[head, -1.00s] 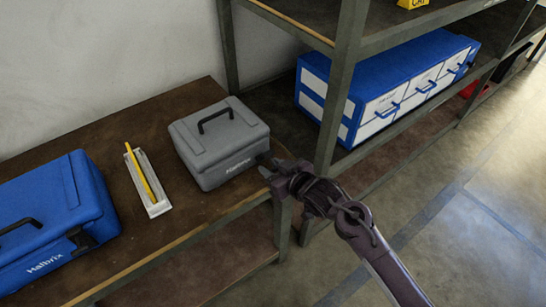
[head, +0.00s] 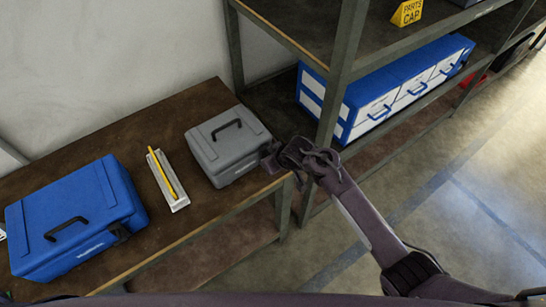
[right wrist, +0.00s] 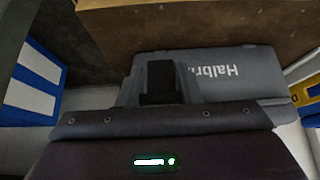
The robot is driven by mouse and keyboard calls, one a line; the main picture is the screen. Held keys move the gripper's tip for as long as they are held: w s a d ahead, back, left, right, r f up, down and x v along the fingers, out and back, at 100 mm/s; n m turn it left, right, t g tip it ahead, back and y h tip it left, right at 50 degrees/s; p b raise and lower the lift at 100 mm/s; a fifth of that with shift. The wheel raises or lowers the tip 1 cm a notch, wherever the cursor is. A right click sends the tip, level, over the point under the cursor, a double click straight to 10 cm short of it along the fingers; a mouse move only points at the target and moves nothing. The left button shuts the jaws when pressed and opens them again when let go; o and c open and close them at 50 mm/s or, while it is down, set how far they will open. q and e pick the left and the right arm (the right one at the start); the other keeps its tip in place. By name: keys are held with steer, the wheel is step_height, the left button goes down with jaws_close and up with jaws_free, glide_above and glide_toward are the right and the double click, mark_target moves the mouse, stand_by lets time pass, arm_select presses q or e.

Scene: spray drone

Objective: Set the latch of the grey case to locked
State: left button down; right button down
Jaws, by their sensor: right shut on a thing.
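The grey case (head: 224,153) stands closed on the brown table, its black handle (head: 227,126) on top. My right gripper (head: 270,158) is at the right end of the case's front side, shut on the black latch (right wrist: 160,80). In the right wrist view the grey case (right wrist: 235,75) is close in front, its lettering upside down, with the latch between the fingers. The fingers hide much of the latch in the head view, and I cannot tell whether it is set to locked. My left gripper is not in view.
A blue case (head: 75,215) stands on the table at left. A pale tray (head: 168,180) with a yellow stick (head: 163,172) lies between the cases. A shelf rack (head: 345,75) with a blue-and-white drawer unit (head: 390,90) stands to the right. Open floor (head: 450,215) lies beyond.

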stand_by(0.4)
steer(key=c, duration=1)
jaws_free()
steer(key=v, duration=0.7)
steer(key=shift+r, duration=0.35)
steer(key=shift+s, duration=0.1)
